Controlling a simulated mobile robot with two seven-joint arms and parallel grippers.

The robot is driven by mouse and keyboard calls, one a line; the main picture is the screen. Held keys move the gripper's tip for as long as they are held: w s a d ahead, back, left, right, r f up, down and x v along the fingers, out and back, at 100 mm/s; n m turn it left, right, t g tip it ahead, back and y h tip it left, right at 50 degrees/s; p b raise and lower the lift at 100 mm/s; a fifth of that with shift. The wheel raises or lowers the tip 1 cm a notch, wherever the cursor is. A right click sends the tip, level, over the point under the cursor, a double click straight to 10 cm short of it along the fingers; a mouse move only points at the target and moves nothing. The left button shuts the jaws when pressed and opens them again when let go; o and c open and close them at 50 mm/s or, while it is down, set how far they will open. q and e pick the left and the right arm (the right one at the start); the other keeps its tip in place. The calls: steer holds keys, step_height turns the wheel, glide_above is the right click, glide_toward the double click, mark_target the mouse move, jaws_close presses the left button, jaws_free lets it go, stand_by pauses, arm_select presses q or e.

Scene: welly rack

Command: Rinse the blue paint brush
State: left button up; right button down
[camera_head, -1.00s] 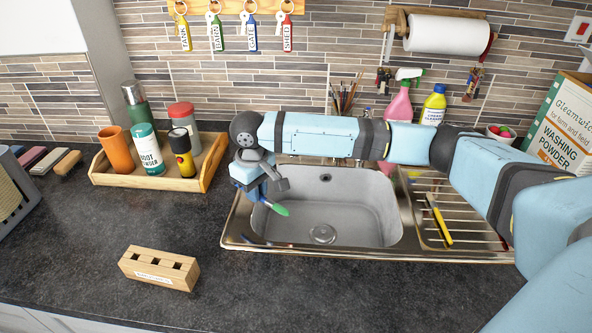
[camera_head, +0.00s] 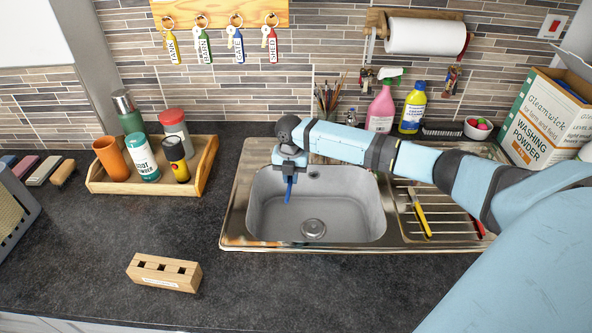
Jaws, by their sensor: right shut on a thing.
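My right gripper (camera_head: 289,175) is over the left part of the steel sink (camera_head: 350,220), pointing down. It is shut on the blue paint brush (camera_head: 288,192), a thin blue piece hanging below the fingers inside the basin. The brush's upper part is hidden by the gripper, and I cannot make out its bristles. The tap is not visible; my right arm crosses in front of the area behind the basin. My left gripper is not in view.
A yellow-handled tool (camera_head: 420,212) lies on the drainer (camera_head: 445,208). A wooden block with holes (camera_head: 165,272) stands front left. A wooden tray (camera_head: 205,170) holds bottles and cups. Pink (camera_head: 381,108) and yellow (camera_head: 412,108) bottles stand behind the sink. The front counter is mostly clear.

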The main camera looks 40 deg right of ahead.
steer(key=d+n, duration=0.1)
steer(key=n, duration=0.1)
steer(key=b, duration=1.1)
glide_above(296, 226)
step_height(296, 226, down, 12)
step_height(296, 226, down, 4)
steer(key=b, duration=0.2)
steer(key=shift+a+r+b, duration=0.1)
steer(key=shift+r+b, duration=0.15)
steer(key=shift+b, duration=0.15)
step_height(296, 226, down, 3)
steer(key=b, duration=0.3)
steer(key=shift+f, duration=0.15)
step_height(296, 226, down, 2)
steer(key=shift+b, duration=1.05)
steer(key=shift+f+b, duration=0.25)
steer(key=shift+b, duration=0.05)
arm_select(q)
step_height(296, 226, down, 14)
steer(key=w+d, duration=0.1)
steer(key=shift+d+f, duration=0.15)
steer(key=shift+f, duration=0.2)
